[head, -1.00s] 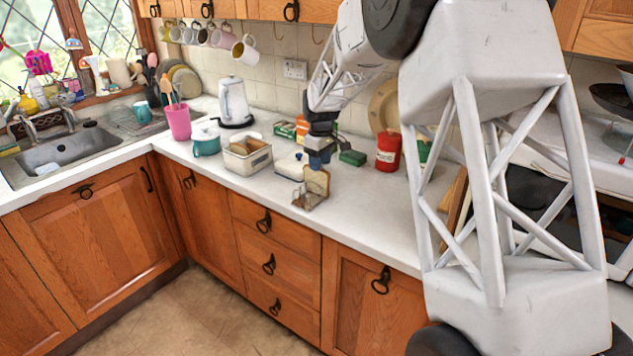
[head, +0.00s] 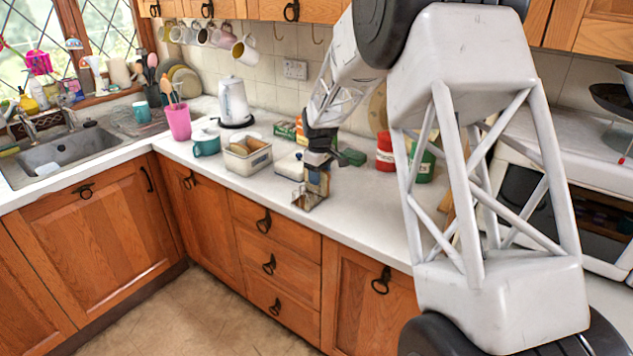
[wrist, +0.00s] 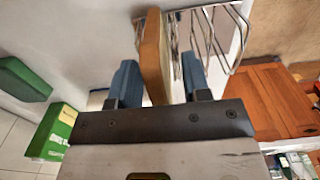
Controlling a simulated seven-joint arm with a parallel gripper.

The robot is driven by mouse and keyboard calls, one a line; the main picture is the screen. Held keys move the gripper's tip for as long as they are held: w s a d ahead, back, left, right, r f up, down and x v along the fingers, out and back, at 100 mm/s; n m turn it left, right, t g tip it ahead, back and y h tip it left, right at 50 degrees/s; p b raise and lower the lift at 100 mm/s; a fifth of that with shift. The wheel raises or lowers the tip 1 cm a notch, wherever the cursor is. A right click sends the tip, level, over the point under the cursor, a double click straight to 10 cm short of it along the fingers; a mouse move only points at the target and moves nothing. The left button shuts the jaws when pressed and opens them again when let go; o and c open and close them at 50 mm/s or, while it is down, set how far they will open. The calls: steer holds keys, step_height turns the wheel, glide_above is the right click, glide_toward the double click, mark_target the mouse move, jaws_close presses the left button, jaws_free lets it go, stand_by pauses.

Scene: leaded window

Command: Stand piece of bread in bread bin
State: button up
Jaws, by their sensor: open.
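A tan slice of bread (wrist: 152,58) stands edge-on in a wire toast rack (wrist: 208,30). My gripper (wrist: 158,68) is open, with one blue finger on each side of the slice. Gaps show between the fingers and the bread in the wrist view. In the head view my gripper (head: 317,172) is low over the rack (head: 308,200) and hides most of the slice. The bread bin (head: 246,164), a cream open box with bread pieces inside, stands on the counter to the left of the rack.
A white lidded butter dish (head: 290,166) stands between the bin and rack. A green box (head: 352,157) and red tin (head: 385,152) stand behind to the right. The counter in front of the tins is clear.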

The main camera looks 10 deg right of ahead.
steer(key=shift+c, duration=0.2)
stand_by(0.3)
jaws_close()
steer(key=shift+r, duration=0.1)
steer(key=shift+r, duration=4.95)
